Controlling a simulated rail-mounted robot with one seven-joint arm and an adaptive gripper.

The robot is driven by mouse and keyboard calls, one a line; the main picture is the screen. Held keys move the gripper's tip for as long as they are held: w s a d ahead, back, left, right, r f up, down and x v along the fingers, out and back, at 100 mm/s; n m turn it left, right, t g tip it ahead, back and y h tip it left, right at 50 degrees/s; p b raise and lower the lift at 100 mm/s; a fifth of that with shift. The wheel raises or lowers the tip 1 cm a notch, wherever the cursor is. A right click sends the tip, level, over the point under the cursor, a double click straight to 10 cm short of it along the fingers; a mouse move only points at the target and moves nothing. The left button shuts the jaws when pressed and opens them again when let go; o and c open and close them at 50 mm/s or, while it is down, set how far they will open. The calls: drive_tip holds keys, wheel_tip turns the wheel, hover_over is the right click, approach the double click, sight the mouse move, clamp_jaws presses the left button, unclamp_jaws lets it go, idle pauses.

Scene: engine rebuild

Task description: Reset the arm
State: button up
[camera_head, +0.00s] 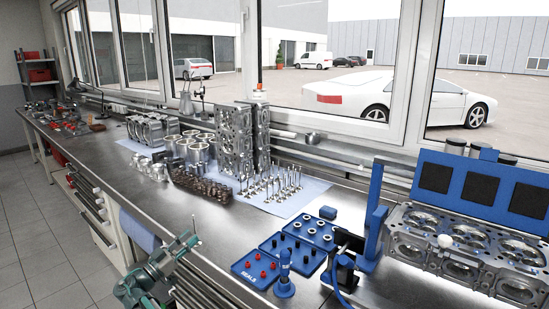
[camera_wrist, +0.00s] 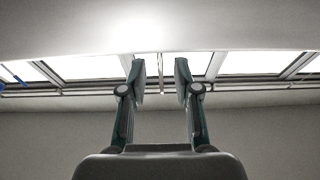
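My gripper shows in the wrist view (camera_wrist: 160,82) with its two fingers spread apart and nothing between them. The wrist camera faces the ceiling, the upper wall and the tops of the windows. In the head view my arm (camera_head: 150,283) is at the bottom left, beside the front edge of the steel workbench (camera_head: 215,222). It touches nothing that I can see. The gripper's fingertips are hard to make out in the head view.
Blue trays (camera_head: 255,268) with small red and black parts lie near the bench front, with a blue upright tool (camera_head: 284,275) beside them. A cylinder head (camera_head: 470,245) sits at right. Pistons, valves (camera_head: 270,185) and upright metal blocks (camera_head: 233,140) stand mid-bench.

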drive_tip(key=shift+b+x, duration=0.4)
drive_tip(key=shift+x, duration=0.6)
drive_tip(key=shift+f+b, duration=0.1)
drive_tip(key=shift+b, duration=0.65)
clamp_jaws()
wheel_tip(320, 180, up, 9)
drive_tip(key=b, duration=0.1)
idle(1.3)
drive_tip(key=shift+s, duration=0.1)
